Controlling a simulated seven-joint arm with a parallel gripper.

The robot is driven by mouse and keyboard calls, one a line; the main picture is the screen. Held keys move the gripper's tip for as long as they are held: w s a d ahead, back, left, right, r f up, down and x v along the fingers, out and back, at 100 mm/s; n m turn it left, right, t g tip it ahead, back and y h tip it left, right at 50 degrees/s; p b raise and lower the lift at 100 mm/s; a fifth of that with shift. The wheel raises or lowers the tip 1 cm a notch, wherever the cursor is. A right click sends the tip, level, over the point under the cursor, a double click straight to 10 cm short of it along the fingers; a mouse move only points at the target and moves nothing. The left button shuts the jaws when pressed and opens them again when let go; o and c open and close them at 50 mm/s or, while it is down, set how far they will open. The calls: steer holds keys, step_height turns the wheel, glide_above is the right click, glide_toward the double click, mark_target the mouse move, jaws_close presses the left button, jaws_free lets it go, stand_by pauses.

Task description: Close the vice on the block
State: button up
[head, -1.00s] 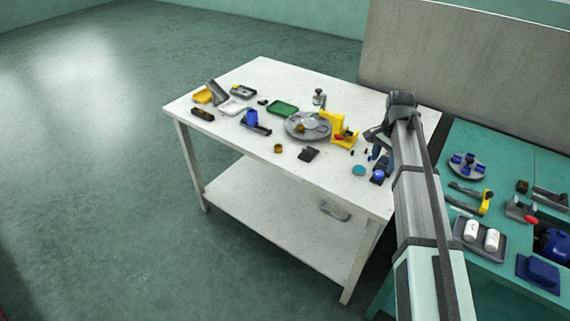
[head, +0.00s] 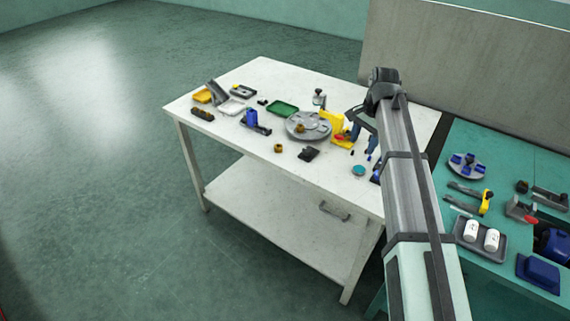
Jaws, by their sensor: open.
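A blue upright block (head: 252,117) stands at a low dark fixture (head: 262,129), which looks like the vice, on the white table left of the round grey plate. The fixture is too small to make out its jaws, or any gap between them and the block. My gripper (head: 357,140) is open, pointing down over the right part of the white table, beside a yellow fixture. It is well to the right of the blue block. Its fingertips are small and partly lost among the objects there.
The round grey plate (head: 309,126) and yellow fixture (head: 338,128) stand between my gripper and the block. A green tray (head: 283,109), a brass ring (head: 278,148) and a black part (head: 309,154) lie nearby. A teal table (head: 515,160) with tools is at right.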

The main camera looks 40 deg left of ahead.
steer(key=s+a+f+n+g+y, duration=0.1)
steer(key=s+a+f+n, duration=0.1)
steer(key=s+a+f, duration=0.2)
steer(key=s+a+f+n+g+y, duration=0.1)
steer(key=s+a+f+n, duration=0.2)
steer(key=s+a, duration=0.8)
steer(key=shift+a+f, duration=0.85)
steer(key=shift+a, duration=1)
steer(key=shift+w, duration=0.1)
